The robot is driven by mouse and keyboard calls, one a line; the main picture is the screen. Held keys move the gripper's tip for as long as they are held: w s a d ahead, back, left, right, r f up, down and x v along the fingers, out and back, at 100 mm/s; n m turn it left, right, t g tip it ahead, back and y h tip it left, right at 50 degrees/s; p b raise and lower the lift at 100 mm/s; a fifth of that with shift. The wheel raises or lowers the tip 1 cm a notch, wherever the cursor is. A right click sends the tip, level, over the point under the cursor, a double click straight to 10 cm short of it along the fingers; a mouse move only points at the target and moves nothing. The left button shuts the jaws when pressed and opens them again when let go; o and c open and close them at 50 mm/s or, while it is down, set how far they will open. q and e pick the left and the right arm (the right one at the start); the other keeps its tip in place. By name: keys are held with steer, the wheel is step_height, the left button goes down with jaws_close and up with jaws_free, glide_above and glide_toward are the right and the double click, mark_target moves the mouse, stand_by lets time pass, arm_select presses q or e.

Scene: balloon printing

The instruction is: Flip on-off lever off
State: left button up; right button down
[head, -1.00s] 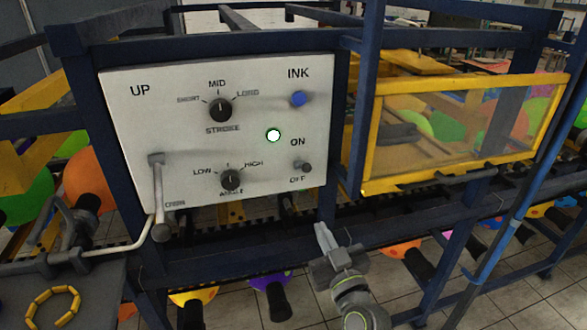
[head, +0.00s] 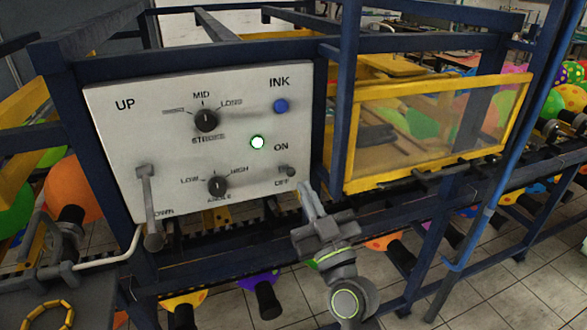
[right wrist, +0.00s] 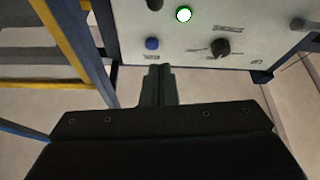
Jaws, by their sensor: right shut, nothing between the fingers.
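The on-off lever (head: 288,171) is a small grey lever at the lower right of the white control panel (head: 150,105), between the ON and OFF labels. Its exact tilt is too small to tell. The round indicator light (head: 257,142) above it glows green-white and also shows in the right wrist view (right wrist: 184,13). My right gripper (head: 308,188) is shut and empty, its fingers pointing up just below and right of the lever; contact cannot be made out. The closed fingers also show in the right wrist view (right wrist: 159,72). My left gripper is not in view.
The blue ink knob (head: 281,106), stroke knob (head: 206,120), angle knob (head: 217,185) and long up-down lever (head: 148,205) are on the same panel. A yellow-framed clear guard (head: 435,130) stands to the right, behind a blue post (head: 342,125). Balloons lie below and behind.

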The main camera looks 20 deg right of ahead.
step_height(320, 180, up, 4)
steer(key=p, duration=0.6)
glide_above(294, 174)
steer(key=s+a, duration=0.1)
steer(key=s, duration=0.2)
steer(key=f+b, duration=0.1)
steer(key=w+f+b, duration=0.1)
steer(key=f+b, duration=0.1)
steer(key=shift+w+d+f, duration=0.1)
steer(key=shift+w+f, duration=0.05)
steer(key=shift+f, duration=0.05)
steer(key=shift+d+f+b, duration=0.1)
steer(key=shift+f+b, duration=0.2)
steer(key=shift+f, duration=0.2)
